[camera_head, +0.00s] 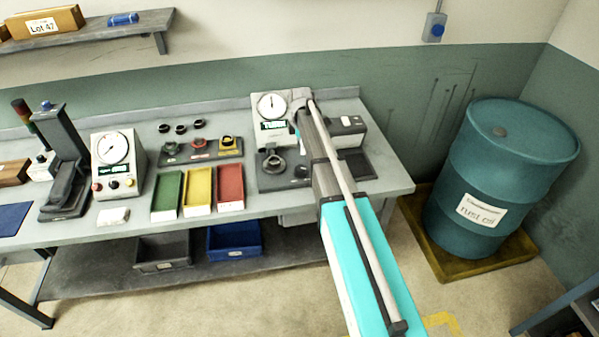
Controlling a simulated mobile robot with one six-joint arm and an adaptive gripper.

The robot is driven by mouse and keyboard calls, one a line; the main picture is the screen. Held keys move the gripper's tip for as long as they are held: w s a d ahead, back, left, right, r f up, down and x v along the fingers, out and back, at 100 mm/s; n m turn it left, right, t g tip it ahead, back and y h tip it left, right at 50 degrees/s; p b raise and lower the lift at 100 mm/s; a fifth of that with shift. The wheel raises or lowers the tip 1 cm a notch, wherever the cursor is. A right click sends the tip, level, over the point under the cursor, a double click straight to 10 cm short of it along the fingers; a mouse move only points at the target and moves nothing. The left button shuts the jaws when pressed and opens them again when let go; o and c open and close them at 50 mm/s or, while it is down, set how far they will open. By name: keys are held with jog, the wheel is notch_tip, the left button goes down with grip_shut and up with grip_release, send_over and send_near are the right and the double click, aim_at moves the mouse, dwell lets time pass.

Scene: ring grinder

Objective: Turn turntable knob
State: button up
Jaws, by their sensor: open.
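The grinder station (272,128) stands at the right end of the bench, with a round dial and a small green display. In front of it is a round turntable (273,164) with a dark ring shape on it. A small dark knob-like part (300,171) sits just to its right; I cannot tell for sure that it is the turntable knob. My arm reaches over the bench from the lower right. My gripper (295,125) is at its far end, close to the station's display, open, small and partly hidden by the arm. I see no contact with the knob.
Green, yellow and red trays (230,206) stand left of the station, with several dark rings (181,129) behind. A second gauge box (119,177) is further left. A grey box (346,125) stands right of my arm. A teal oil drum (463,200) stands on the floor at right.

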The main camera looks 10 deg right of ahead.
aim_at(300, 168)
jog(key=shift+f+b, duration=5.55)
jog(key=shift+f, duration=0.25)
jog(key=shift+c, duration=0.3)
jog(key=c, duration=1.1)
jog(key=shift+a, duration=0.15)
